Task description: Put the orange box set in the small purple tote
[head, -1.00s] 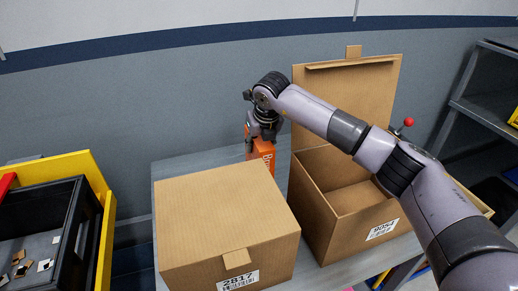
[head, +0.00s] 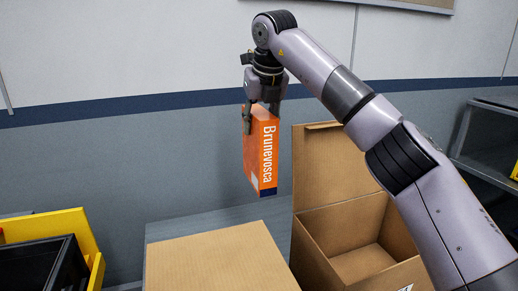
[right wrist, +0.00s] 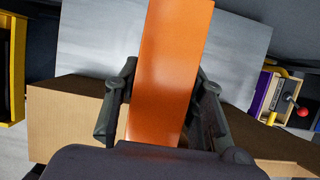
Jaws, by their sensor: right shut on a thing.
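The orange box set (head: 260,158), lettered "Brunevosca", hangs upright in the air above the grey table in the head view. My right gripper (head: 262,112) is shut on its upper end. In the right wrist view the orange box (right wrist: 168,70) runs up between the two fingers. A narrow purple patch (right wrist: 262,93) shows at the right of the right wrist view; I cannot tell whether it is the small purple tote. The tote does not show in the head view. My left gripper is not in view.
A closed cardboard box (head: 220,262) and an open, empty cardboard box (head: 318,235) stand on the grey table (head: 205,222). A yellow bin (head: 68,228) and a black crate (head: 42,265) are at the left. A shelf (head: 485,150) stands at the right.

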